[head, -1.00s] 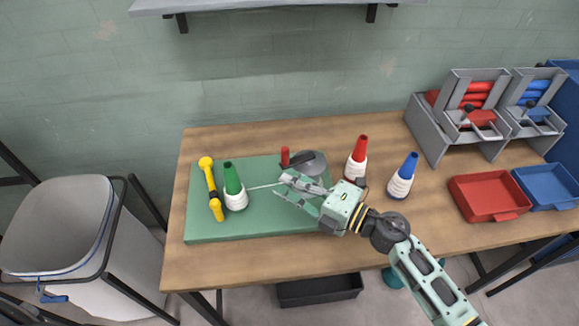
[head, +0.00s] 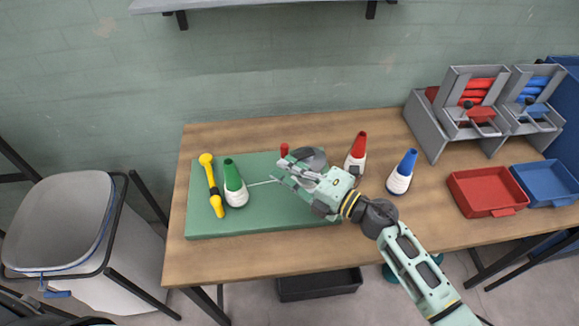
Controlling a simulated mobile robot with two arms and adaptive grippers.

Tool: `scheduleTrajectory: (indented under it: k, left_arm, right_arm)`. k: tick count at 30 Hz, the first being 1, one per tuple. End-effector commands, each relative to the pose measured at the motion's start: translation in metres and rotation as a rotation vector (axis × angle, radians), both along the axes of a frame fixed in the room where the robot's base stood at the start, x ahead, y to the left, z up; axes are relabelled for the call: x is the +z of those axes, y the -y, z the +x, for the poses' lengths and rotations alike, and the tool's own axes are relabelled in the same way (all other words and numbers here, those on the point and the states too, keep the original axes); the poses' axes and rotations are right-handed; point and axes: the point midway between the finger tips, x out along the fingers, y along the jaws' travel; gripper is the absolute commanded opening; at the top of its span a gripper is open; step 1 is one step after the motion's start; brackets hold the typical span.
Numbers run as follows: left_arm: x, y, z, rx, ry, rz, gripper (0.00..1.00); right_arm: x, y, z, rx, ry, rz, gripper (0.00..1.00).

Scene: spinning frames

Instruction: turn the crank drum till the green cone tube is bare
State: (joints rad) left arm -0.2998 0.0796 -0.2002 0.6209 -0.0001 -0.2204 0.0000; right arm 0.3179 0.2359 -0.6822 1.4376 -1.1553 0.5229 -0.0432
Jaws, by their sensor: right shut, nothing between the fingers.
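The green cone tube (head: 231,173) stands on the green mat (head: 270,217), with white yarn (head: 236,196) wound around its lower part. A pale thread (head: 262,184) runs from it toward the crank drum (head: 312,157). The drum is grey and partly hidden behind my right gripper. A red crank handle (head: 284,149) stands upright at its left. My right gripper (head: 279,173) is shut and empty, just in front of the drum and close to the crank. I cannot tell whether it touches the crank. My left gripper is not in view.
A yellow tool (head: 211,184) lies left of the cone. Red (head: 357,147) and blue (head: 405,167) cones with white yarn stand right of the mat. Red (head: 482,191) and blue (head: 548,184) trays and grey racks (head: 428,128) fill the right side. The front table strip is clear.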

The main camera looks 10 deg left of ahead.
Motion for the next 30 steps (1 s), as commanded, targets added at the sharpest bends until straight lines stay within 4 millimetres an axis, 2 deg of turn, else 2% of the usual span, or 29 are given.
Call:
scheduleTrajectory:
  k: [20, 23, 30]
  left_arm:
    - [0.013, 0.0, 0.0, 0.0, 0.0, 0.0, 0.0]
    - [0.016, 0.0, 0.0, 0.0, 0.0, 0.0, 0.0]
    - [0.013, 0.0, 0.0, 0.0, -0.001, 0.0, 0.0]
  right_arm:
    - [0.001, -0.015, 0.006, -0.15, -0.004, 0.002, 0.0]
    - [0.002, -0.021, 0.01, -0.21, -0.003, 0.003, 0.0]
    - [0.0, -0.037, 0.027, -0.204, 0.001, 0.0, 0.0]
